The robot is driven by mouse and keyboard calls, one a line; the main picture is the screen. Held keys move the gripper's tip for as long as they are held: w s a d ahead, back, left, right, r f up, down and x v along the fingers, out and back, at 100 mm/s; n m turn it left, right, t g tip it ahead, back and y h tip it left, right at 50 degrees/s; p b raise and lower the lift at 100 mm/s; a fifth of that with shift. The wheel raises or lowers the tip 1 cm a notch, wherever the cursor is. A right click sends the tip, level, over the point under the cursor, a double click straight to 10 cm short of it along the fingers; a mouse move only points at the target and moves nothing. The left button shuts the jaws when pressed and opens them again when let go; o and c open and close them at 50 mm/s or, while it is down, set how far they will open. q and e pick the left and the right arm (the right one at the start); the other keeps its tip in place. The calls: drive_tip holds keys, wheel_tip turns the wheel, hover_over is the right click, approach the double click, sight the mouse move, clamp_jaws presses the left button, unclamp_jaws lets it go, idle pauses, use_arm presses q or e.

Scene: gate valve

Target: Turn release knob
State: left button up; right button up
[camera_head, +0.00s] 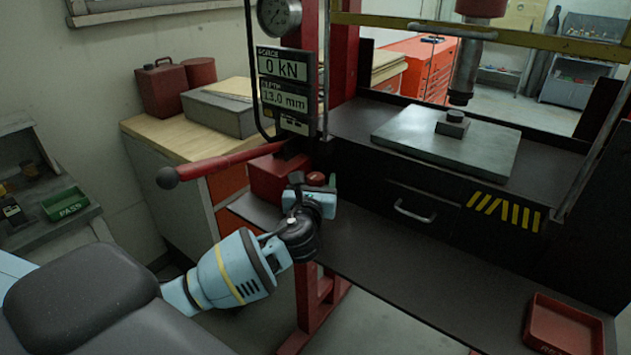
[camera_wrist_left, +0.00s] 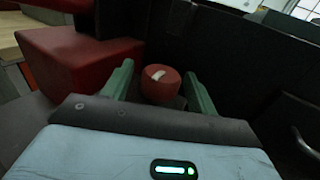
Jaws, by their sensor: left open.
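The release knob (camera_head: 316,178) is a small round red knob beside the red pump block (camera_head: 277,178) on the press. In the left wrist view the knob (camera_wrist_left: 162,90) shows a white mark on its face and lies between the two green fingers. My left gripper (camera_head: 314,186) is open, with one finger on each side of the knob. A gap shows between the knob and the left finger; whether the right finger touches it I cannot tell. The gripper hides part of the knob's surroundings in the head view. My right gripper is not in view.
A red lever (camera_head: 225,160) reaches left above my left wrist. The display (camera_head: 284,84) reads 0 kN and 13.0 mm. A metal plate (camera_head: 450,145) bears a small block under the ram. A red tray (camera_head: 563,328) lies at the lower right; the dark shelf (camera_head: 420,285) is clear.

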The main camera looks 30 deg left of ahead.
use_arm(q)
drive_tip(key=shift+c, duration=0.5)
drive_tip(key=c, duration=0.9)
drive_tip(key=shift+o, duration=0.2)
